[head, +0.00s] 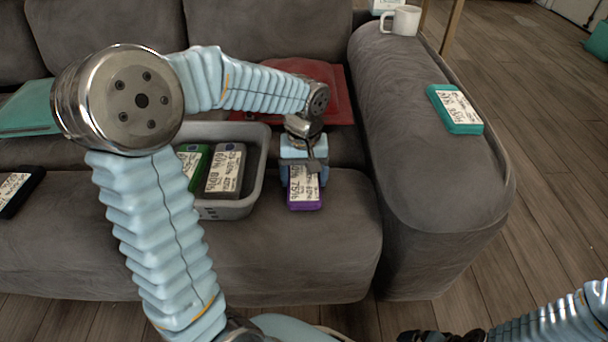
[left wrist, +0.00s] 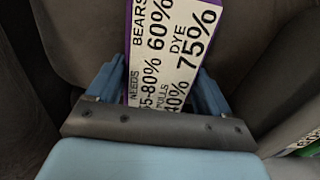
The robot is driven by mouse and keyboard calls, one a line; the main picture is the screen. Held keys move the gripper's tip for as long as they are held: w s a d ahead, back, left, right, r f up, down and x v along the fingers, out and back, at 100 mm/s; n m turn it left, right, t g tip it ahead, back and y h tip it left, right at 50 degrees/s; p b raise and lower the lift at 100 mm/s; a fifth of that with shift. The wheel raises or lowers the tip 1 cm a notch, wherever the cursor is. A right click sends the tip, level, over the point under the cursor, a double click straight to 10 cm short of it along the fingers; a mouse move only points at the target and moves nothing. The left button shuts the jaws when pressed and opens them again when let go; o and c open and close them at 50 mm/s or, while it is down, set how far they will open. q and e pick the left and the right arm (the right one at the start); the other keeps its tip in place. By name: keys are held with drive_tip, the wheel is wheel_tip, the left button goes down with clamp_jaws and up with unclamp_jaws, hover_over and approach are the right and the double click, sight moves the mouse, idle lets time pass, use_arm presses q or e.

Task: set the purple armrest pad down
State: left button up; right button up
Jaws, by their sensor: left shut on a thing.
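The purple armrest pad (head: 304,194) has a white printed label on its upper face. My left gripper (head: 304,165) is shut on it, over the right part of the front sofa seat. In the left wrist view the pad (left wrist: 172,45) lies between the blue fingers (left wrist: 155,95), and its label reads "BEARS 60%" and "DYE 75%". The pad's far end is hidden by the gripper. I cannot tell whether the pad touches the seat. The sofa armrest (head: 415,130) is to the right. My right gripper (head: 430,336) shows only partly at the bottom edge.
A grey bin (head: 235,208) with green and dark labelled pads stands just left of my left gripper. A teal pad (head: 455,108) and a white mug (head: 401,20) are on the armrest. A red cushion (head: 340,90) lies behind. The seat front right is clear.

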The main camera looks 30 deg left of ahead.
use_arm(q)
drive_tip(key=shift+f, duration=0.15)
drive_tip(key=o, duration=0.9)
drive_tip(key=shift+o, duration=0.2)
